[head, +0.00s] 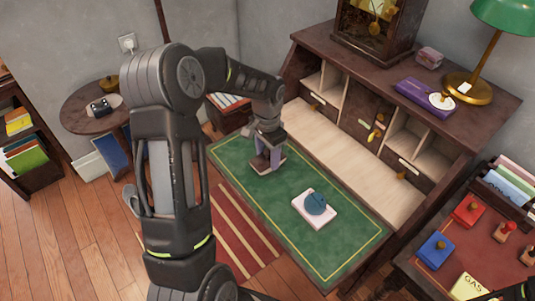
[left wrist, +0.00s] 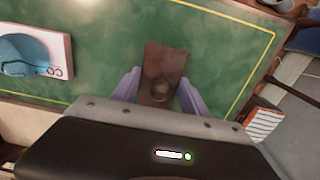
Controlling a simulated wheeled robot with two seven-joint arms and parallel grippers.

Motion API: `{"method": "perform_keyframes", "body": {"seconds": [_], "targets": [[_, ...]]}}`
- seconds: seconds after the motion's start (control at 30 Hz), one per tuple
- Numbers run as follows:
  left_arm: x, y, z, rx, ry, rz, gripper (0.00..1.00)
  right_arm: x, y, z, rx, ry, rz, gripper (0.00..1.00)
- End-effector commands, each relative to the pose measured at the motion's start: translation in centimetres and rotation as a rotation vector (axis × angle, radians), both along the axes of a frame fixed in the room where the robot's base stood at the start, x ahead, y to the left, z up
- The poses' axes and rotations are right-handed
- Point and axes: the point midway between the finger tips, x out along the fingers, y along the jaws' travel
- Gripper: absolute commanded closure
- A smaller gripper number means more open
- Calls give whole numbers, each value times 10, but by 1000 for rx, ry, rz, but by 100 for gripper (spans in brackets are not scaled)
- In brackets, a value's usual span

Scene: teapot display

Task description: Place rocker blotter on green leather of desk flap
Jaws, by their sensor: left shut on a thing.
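My left gripper (head: 268,158) is over the far-left part of the green leather (head: 290,222) on the lowered desk flap. It is shut on the rocker blotter (left wrist: 165,62), a dark brown block with a round knob, between its two pale purple fingers in the left wrist view. In the head view the blotter (head: 262,164) is partly covered by the gripper and sits at or just above the leather; I cannot tell whether it touches. My right gripper is not in view.
A white block with a blue round thing (head: 316,204) lies mid-flap. Bare leather surrounds it. The open desk compartments (head: 395,130) rise behind. A red-topped table (head: 470,235) with stamps stands at right, a small round table (head: 92,108) at left.

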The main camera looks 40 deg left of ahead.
Motion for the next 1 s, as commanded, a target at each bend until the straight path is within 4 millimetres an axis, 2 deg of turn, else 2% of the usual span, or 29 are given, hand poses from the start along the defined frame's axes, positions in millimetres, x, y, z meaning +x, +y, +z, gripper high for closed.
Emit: {"method": "perform_keyframes", "body": {"seconds": [0.33,0.37,0.6,1.0], "targets": [[0,0,-4,1,-1,0,100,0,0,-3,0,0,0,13],[0,0,-4,0,0,0,47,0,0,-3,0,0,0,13],[0,0,-3,0,0,0,27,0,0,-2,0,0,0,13],[1,0,3,1,-2,0,26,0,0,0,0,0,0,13]]}}
